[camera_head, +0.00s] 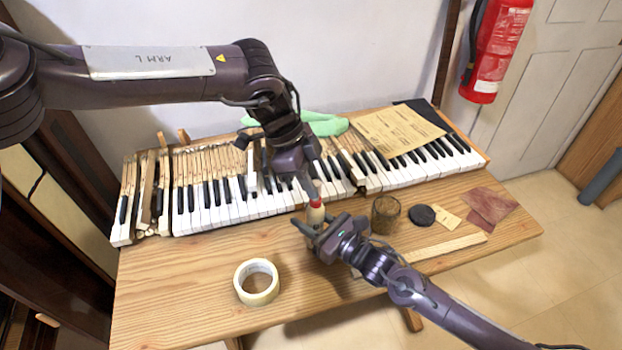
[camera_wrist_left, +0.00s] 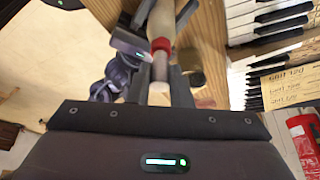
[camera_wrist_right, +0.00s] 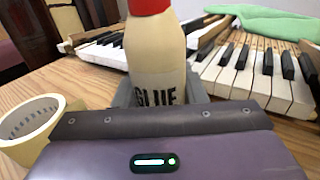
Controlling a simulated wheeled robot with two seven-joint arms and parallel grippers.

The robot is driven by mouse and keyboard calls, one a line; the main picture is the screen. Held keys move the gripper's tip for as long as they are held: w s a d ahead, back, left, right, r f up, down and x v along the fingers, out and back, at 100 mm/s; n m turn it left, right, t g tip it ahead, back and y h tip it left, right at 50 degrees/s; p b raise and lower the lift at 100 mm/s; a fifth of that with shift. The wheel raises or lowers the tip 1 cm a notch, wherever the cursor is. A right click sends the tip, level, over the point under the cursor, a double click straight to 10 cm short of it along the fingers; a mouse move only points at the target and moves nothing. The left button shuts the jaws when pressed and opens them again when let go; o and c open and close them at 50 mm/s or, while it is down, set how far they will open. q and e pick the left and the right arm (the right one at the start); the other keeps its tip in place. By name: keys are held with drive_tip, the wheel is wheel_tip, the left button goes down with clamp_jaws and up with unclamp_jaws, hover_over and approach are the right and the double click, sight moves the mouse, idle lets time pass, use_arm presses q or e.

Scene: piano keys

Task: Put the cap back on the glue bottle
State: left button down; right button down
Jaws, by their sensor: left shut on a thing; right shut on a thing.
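The glue bottle (camera_head: 316,214) is cream with a red collar and stands upright over the table's front part. My right gripper (camera_head: 314,232) is shut around its body; the right wrist view shows the bottle (camera_wrist_right: 157,60) close up, its "GLUE" label partly hidden and its top cut off. My left gripper (camera_head: 309,184) is above it, pointing down, shut on the cap. In the left wrist view the cap (camera_wrist_left: 159,92) is a pale-ended piece between the fingers (camera_wrist_left: 162,88), in line with the red collar (camera_wrist_left: 161,44). I cannot tell whether it is seated.
A tape roll (camera_head: 256,282) lies left of the bottle. A brown glass jar (camera_head: 385,214), a black disc (camera_head: 422,215), sandpaper (camera_head: 487,205) and a wooden strip (camera_head: 446,246) lie right. The piano keys (camera_head: 220,207) run behind, with a green cloth (camera_head: 328,124) and paper sheet (camera_head: 398,129).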

use_arm(q)
drive_tip(key=shift+f, duration=0.55)
idle(0.4)
drive_tip(key=m, duration=0.2)
drive_tip(key=m+g, duration=0.1)
drive_tip(key=m, duration=0.1)
drive_tip(key=shift+w+d+f+m+g+y, duration=0.1)
drive_tip(key=shift+w+m+g+y, duration=0.1)
drive_tip(key=shift+m+g+y, duration=0.15)
drive_tip(key=m+g+y, duration=0.1)
drive_tip(key=m, duration=0.2)
drive_tip(key=shift+w+d, duration=0.1)
drive_tip(key=shift+d, duration=0.05)
drive_tip(key=shift+m+y, duration=0.35)
drive_tip(key=shift+m, duration=0.8)
drive_tip(key=c, duration=1.3)
unclamp_jaws()
